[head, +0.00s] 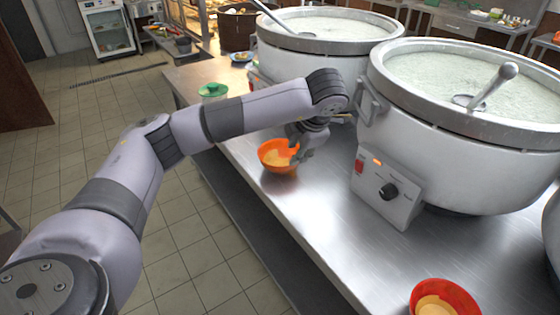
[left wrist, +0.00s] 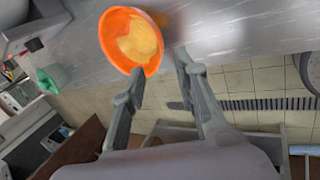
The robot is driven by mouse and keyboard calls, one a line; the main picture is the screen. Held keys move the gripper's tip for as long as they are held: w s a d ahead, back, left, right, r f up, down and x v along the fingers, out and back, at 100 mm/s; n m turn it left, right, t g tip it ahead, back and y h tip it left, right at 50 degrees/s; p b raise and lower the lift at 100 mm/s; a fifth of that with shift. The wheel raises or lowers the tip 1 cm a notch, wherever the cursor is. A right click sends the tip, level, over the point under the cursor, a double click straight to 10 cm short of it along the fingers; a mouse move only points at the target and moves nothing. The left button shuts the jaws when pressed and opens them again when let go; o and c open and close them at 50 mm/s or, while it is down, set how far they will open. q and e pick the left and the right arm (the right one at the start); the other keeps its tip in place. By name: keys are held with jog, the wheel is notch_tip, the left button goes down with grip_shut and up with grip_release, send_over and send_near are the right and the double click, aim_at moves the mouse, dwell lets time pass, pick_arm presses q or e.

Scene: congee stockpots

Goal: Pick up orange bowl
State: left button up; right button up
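An orange bowl (head: 277,155) with a pale yellow-orange inside sits upright on the steel counter, left of the nearer stockpot. My left gripper (head: 299,152) is at the bowl's right side, low over the counter. In the left wrist view the bowl (left wrist: 112,38) lies ahead of the left gripper (left wrist: 160,64). The fingers are spread apart; one tip overlaps the bowl's rim in the picture and the other is beside it. I cannot tell whether they touch. A second, redder bowl (head: 420,291) stands at the bottom right of the head view. My right gripper is out of view.
Two large white stockpots of congee, one near (head: 460,160) and one farther (head: 325,50), stand on the counter (head: 300,215). The nearer has a ladle (head: 495,85) and a control box (head: 388,190). A green-lidded container (head: 212,91) is near the left edge. Counter front is clear.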

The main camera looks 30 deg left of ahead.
pick_arm(q)
send_near(285, 172)
jog(key=shift+p+x, duration=0.75)
jog(key=shift+x, duration=2)
jog(key=shift+w+r, duration=0.1)
jog(key=shift+r, duration=0.05)
grip_shut()
